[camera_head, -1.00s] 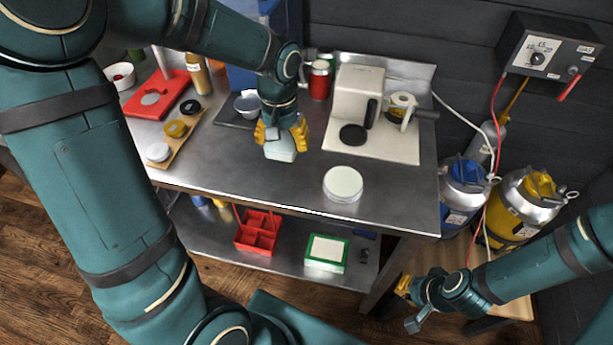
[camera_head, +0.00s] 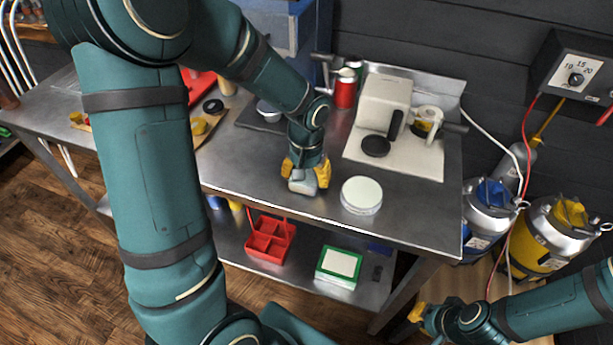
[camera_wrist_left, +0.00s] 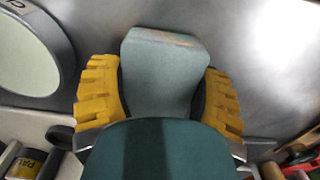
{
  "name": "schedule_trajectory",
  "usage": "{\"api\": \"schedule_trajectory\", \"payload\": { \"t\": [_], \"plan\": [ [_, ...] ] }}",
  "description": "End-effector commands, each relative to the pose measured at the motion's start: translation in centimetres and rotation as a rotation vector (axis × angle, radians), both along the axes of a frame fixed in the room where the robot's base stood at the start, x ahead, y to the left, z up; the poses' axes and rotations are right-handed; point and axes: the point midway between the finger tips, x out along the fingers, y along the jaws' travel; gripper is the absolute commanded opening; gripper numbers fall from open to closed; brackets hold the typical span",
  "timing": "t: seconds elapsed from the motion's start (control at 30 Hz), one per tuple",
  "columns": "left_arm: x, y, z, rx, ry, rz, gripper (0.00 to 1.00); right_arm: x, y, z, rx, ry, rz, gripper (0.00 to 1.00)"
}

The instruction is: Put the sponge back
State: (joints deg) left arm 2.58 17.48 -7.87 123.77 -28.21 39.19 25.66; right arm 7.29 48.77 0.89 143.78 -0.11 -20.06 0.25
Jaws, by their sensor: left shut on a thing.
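The sponge, a pale grey-green block (camera_head: 303,186), is between the yellow fingers of my left gripper (camera_head: 305,178). The gripper is shut on it from both sides, low over the steel worktop (camera_head: 250,172), just left of a round white-topped tin (camera_head: 361,194). In the left wrist view the sponge (camera_wrist_left: 160,75) sits between the two yellow fingers, with the round tin (camera_wrist_left: 30,55) at the upper left. I cannot tell whether the sponge touches the worktop. My right gripper (camera_head: 428,326) is low at the right, its fingers apart and empty, partly cut off by the frame.
A white machine (camera_head: 385,103) with a black disc (camera_head: 375,146) stands on a pale board behind the tin. A red can (camera_head: 345,93) is at the back. A red divided caddy (camera_head: 270,240) and a green-rimmed box (camera_head: 339,266) are on the lower shelf. Kegs (camera_head: 548,235) stand right.

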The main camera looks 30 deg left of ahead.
Motion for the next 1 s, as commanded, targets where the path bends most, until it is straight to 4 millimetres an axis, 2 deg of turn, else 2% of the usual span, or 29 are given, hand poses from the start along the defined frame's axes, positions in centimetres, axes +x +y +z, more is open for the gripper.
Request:
{"api": "schedule_trajectory", "payload": {
  "t": [0.37, 0.4, 0.47, 0.5, 0.83, 1.0],
  "plan": [
    [0.0, 0.0, -0.5, 0.0, -0.001, -0.001, 0.26, 0.1, 0.0, -0.4, 0.0, -0.002, -0.001, 0.0],
    [0.0, 0.0, -0.6, 0.0, -0.001, -0.001, 0.72, 0.1, 0.0, -0.4, 0.0, -0.002, -0.001, 0.0],
    [0.0, 0.0, -0.5, 0.0, -0.001, -0.001, 0.93, 0.1, 0.0, -0.3, 0.0, -0.002, -0.001, 0.0],
    [0.0, 0.0, -0.5, 0.0, -0.001, -0.001, 1.0, 0.1, 0.0, -0.3, 0.0, -0.002, -0.001, 0.0],
    [0.0, 0.0, -0.3, 0.0, -0.001, -0.001, 1.0, 0.1, 0.0, -0.1, 0.0, -0.002, -0.001, 0.0],
    [0.1, 0.0, 1.6, 0.0, -0.005, 0.0, 1.0, 0.0, 0.0, 0.5, 0.0, 0.001, 0.0, 0.0]
  ]
}}
